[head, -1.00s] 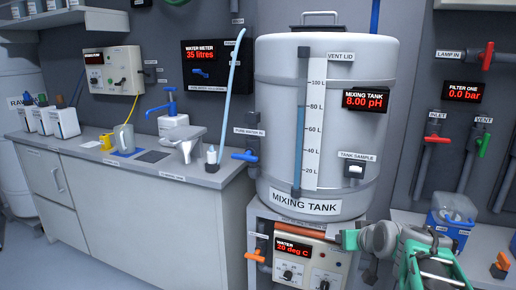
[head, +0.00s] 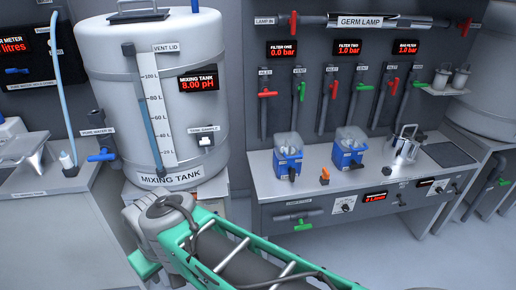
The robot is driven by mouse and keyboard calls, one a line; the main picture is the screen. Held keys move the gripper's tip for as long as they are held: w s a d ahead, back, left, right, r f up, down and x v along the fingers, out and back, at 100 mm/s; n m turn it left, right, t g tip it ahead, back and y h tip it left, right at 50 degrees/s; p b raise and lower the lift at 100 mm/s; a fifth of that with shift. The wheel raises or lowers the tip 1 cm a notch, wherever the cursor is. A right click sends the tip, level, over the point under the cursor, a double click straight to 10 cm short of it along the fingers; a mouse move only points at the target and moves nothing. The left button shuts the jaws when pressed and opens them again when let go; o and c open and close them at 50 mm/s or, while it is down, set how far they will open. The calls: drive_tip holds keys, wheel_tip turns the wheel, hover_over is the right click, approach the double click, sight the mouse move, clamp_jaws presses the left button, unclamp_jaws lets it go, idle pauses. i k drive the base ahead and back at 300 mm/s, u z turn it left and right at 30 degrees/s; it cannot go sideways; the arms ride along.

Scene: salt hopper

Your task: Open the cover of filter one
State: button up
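The filter one display (head: 281,50) on the back wall reads 0.0 bar. Below it are a red inlet handle (head: 268,94) and a green vent handle (head: 302,91). My arm crosses the lower foreground, and my gripper is not in view.
The second blue unit (head: 350,150) and a steel vessel (head: 406,142) stand to the right. A small orange handle (head: 325,175) is at the bench's front. The mixing tank (head: 110,90) stands left of the bench. Floor is clear in front of the bench at right.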

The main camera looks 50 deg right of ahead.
sight(299, 144)
drive_tip(key=z, duration=1.2)
drive_tip(key=k, duration=1.3)
drive_tip(key=z, duration=0.3)
drive_tip(key=i, duration=1.45)
drive_tip(key=u, duration=1.05)
drive_tip(key=i, duration=0.25)
drive_tip(key=u, duration=0.15)
